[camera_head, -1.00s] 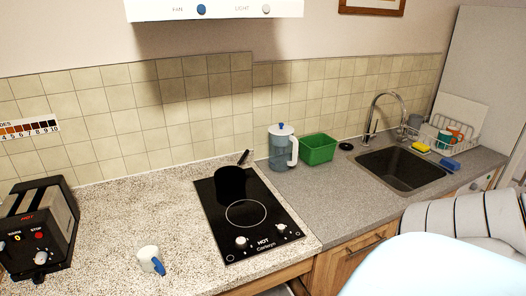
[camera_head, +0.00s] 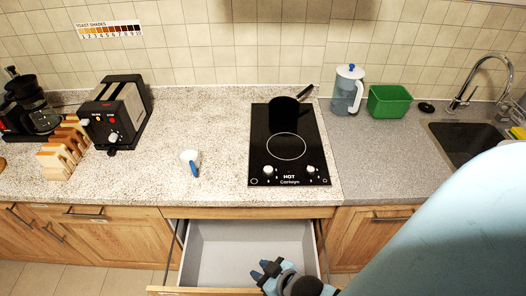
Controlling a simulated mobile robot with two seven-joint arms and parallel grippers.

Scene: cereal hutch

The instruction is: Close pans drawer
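The pans drawer (camera_head: 250,244) is pulled out below the hob in the camera_head view. Its grey inside looks empty where I can see it. Its wooden front (camera_head: 205,291) is at the bottom edge of the picture and partly cut off. My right gripper (camera_head: 262,271) is over the front right part of the drawer, with its blue-tipped fingers apart and nothing between them. I cannot tell whether it touches the drawer. My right forearm and wrist hide part of the drawer's right front. My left gripper is not in view.
Above the drawer, a black hob (camera_head: 287,170) with a black pan (camera_head: 284,114) is set in the speckled worktop (camera_head: 225,130). Closed wooden cabinets (camera_head: 110,222) flank the drawer. My pale blue arm covers the lower right.

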